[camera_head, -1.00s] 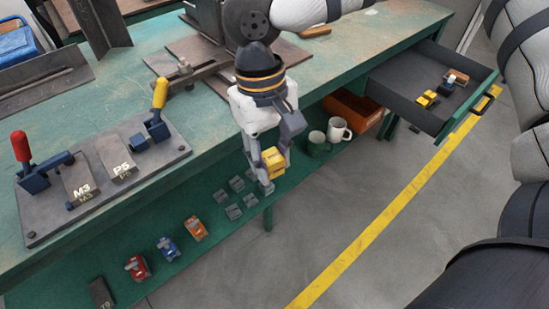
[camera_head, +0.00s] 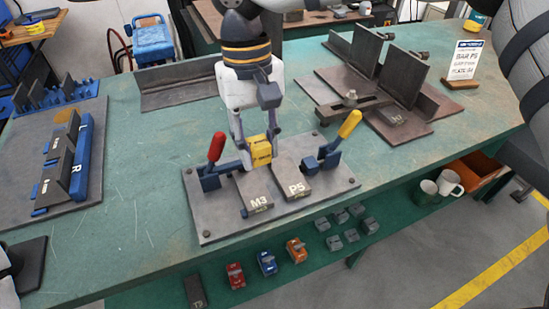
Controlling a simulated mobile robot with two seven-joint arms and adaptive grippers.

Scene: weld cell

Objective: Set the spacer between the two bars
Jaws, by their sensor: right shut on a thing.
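The yellow spacer (camera_head: 261,152) is held between the fingers of my right gripper (camera_head: 258,160), which points down over the clamp fixture (camera_head: 222,221). Two dark bars lie side by side on this fixture: bar M3 (camera_head: 253,190) on the left and bar P5 (camera_head: 293,178) on the right. The spacer shows near the far ends of the bars, in line with the gap between them. I cannot tell whether it touches them. A red-handled clamp (camera_head: 211,172) stands left of M3 and a yellow-handled clamp (camera_head: 331,158) right of P5. My left gripper is out of view.
Red (camera_head: 235,275), blue (camera_head: 266,263) and orange (camera_head: 296,250) blocks and several grey ones sit on the lower shelf. A fixture with upright plates (camera_head: 402,75) and a sign card (camera_head: 466,60) stand at the back right. A rack with a blue bar (camera_head: 82,155) is at left.

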